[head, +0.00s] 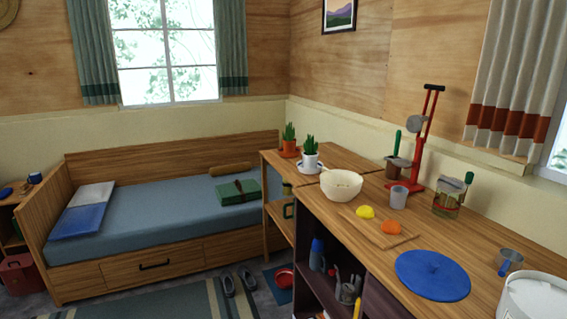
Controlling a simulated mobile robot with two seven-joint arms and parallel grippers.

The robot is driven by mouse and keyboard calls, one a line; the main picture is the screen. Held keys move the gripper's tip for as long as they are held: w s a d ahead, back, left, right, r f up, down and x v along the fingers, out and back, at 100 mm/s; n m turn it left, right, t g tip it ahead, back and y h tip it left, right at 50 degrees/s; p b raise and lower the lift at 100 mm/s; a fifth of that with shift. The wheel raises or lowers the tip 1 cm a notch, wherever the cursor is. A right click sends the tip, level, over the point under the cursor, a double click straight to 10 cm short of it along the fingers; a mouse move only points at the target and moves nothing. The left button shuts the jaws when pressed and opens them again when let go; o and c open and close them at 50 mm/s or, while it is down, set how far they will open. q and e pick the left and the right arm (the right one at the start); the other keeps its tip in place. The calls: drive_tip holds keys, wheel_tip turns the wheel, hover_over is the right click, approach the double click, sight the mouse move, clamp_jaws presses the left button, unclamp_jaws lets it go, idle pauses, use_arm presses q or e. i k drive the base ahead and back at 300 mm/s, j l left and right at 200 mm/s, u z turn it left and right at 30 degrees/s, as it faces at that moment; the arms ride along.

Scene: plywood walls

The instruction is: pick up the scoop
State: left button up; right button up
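I cannot tell for sure which thing is the scoop. A small grey cup-like thing with a blue handle (508,262) sits on the wooden counter (470,245) at the right and may be it. It stands between the round blue mat (432,275) and a large white container (534,297) that the frame's edge cuts off. A green handle also sticks up from a dark pot (397,166) by the wall, and what it belongs to is unclear. Neither of my grippers shows in the head view.
A white bowl (341,185), a board (378,232) with yellow and orange items, a clear cup (399,197), a glass jar (448,197) and a tall red stand (420,140) occupy the counter. Open shelves lie below it. A bed (160,205) stands at the left; slippers (238,282) lie on the floor.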

sight(506, 266)
drive_tip(key=z, duration=1.45)
